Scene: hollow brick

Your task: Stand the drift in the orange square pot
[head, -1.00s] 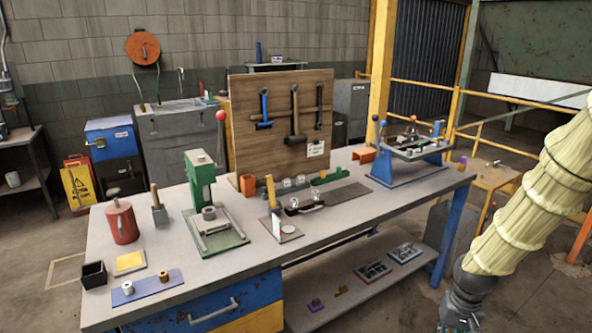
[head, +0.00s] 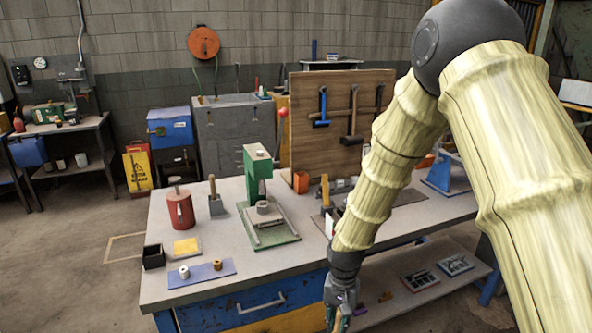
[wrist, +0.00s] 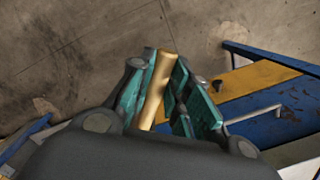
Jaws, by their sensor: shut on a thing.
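My gripper (head: 339,314) hangs at the bottom of the head view, in front of the bench's front edge and below its top. In the wrist view its teal finger pads are shut on a brass-coloured rod, which I take to be the drift (wrist: 154,92). The rod sticks out past the fingertips, with bare floor behind it. The orange square pot (head: 302,181) stands on the bench at the foot of the wooden tool board, right of the green press. It looks apart from my gripper, farther back and higher.
The green press (head: 262,205), a red can (head: 180,208), a grey square pot (head: 216,206) with a handled tool, and a black square pot (head: 153,257) stand on the bench. A yellow-handled tool (head: 325,192) stands near the orange pot. The bench's front left top is partly clear.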

